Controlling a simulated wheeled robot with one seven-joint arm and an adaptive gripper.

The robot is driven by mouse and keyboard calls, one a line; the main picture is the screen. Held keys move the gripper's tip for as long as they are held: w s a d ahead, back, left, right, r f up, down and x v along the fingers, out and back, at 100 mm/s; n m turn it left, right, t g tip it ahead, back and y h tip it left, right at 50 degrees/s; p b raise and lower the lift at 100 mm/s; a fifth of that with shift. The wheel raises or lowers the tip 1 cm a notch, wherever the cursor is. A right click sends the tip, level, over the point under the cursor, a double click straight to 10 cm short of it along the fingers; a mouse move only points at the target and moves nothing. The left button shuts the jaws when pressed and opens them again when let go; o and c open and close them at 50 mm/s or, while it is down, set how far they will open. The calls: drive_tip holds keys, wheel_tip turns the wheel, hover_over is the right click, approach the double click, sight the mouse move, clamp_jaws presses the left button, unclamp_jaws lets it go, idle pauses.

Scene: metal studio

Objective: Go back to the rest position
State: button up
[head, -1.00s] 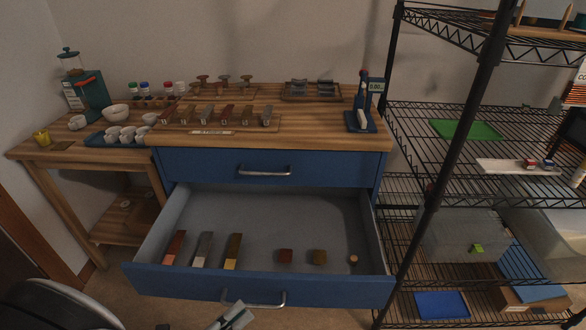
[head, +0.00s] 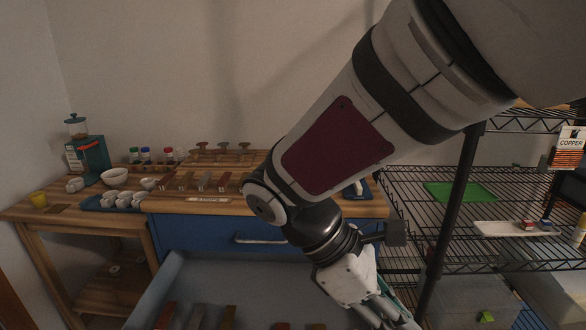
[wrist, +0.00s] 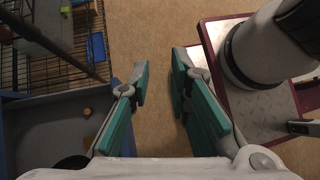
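My gripper (wrist: 158,88) shows in the wrist view with its two teal-padded fingers spread apart and nothing between them, above the tan floor. In the head view my arm reaches down from the upper right across the workbench, and the gripper (head: 388,312) is at the bottom edge, partly cut off, in front of the right side of the open drawer. The blue drawer (head: 240,282) is pulled out, with several metal bars and small blocks in it. Its right edge (wrist: 50,105) shows at the left of the wrist view.
A wire shelf rack (head: 440,215) stands close to the right of the drawer; it also shows in the wrist view (wrist: 50,70). The wooden bench top (head: 100,215) holds cups, jars and a row of bars. My base is at the right of the wrist view.

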drive_tip(key=s+d+r+m+t+y, duration=0.1)
drive_tip(key=s+d+m+t+y, duration=0.2)
drive_tip(key=s+m, duration=0.45)
drive_tip(key=s+d+r+m+y, duration=0.2)
drive_tip(key=s+d+m+y, duration=0.1)
drive_tip(key=s+m+y, duration=0.4)
wheel_tip(320, 180, up, 20)
drive_tip(key=w+m+t+h+p, duration=0.1)
drive_tip(key=t+p, duration=0.2)
drive_tip(key=p, duration=1.5)
drive_tip(key=shift+a+f+t+h, duration=0.2)
drive_tip(key=shift+a+t+h, duration=0.1)
drive_tip(key=shift+h, duration=0.1)
